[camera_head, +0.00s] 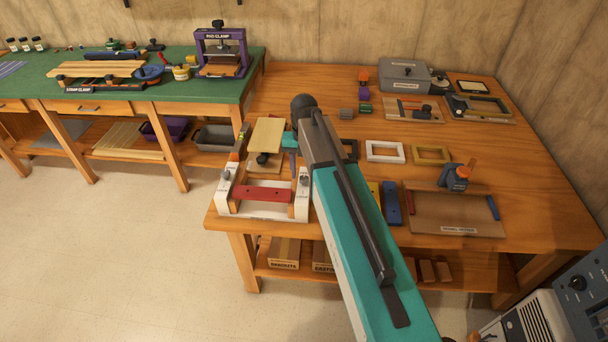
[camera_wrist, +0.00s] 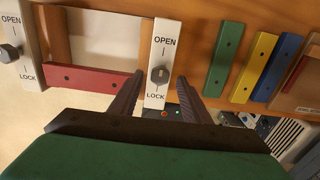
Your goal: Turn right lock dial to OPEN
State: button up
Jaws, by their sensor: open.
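The right lock plate (camera_wrist: 155,45) is white with OPEN printed above and LOCK below. Its small round dial (camera_wrist: 160,74) sits between the words, nearer LOCK; I cannot clearly tell which way it points. In the head view the plate (camera_head: 301,203) stands at the right end of the wooden fixture. My gripper (camera_wrist: 158,78) is open, its two dark fingers one on each side of the plate and dial, with nothing held. I cannot tell if they touch the plate. In the head view my arm mostly hides the gripper.
The left lock plate (camera_wrist: 28,42) has its own dial (camera_wrist: 10,53). A red bar (camera_wrist: 90,80) spans between the plates. Green (camera_wrist: 225,58), yellow (camera_wrist: 254,68) and blue (camera_wrist: 280,66) bars lie to the right.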

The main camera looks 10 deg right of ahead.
aim_at(304, 178)
notch_tip(304, 178, up, 12)
jog(key=b, duration=0.2)
jog(key=shift+r, duration=0.15)
dwell(0.5)
jog(key=shift+s, duration=0.1)
dwell(0.4)
